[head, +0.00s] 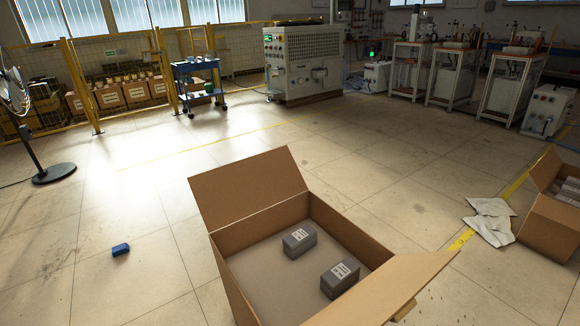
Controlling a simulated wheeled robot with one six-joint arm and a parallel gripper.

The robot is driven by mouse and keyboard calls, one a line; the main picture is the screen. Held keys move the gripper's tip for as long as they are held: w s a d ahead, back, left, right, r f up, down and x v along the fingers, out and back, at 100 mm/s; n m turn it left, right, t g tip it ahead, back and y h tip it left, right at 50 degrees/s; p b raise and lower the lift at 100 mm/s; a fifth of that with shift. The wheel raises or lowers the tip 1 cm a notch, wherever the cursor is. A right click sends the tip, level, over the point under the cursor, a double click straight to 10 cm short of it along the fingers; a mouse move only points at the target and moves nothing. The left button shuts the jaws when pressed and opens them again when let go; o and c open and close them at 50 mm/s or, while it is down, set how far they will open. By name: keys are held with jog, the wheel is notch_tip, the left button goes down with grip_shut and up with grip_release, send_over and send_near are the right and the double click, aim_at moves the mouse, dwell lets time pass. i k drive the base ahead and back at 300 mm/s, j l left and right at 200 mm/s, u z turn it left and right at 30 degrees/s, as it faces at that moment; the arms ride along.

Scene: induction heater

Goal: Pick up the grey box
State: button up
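Two small grey boxes with white labels lie inside an open cardboard box (232,237) on the floor at the lower middle of the head view. One grey box (299,241) is nearer the middle of the cardboard box. The other grey box (340,280) is closer to the camera and to the right, apart from the first. The cardboard box's flaps stand open and its lower edge is cut off by the frame. My gripper is not visible in this view.
A small blue block (121,249) lies on the floor at left. A second cardboard box (550,222) and crumpled paper (491,220) are at right. A fan (53,173) stands at far left. A blue cart (198,84) and a large machine (302,62) stand behind. Floor between is clear.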

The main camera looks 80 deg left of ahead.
aim_at(302, 240)
jog(key=u, duration=2.15)
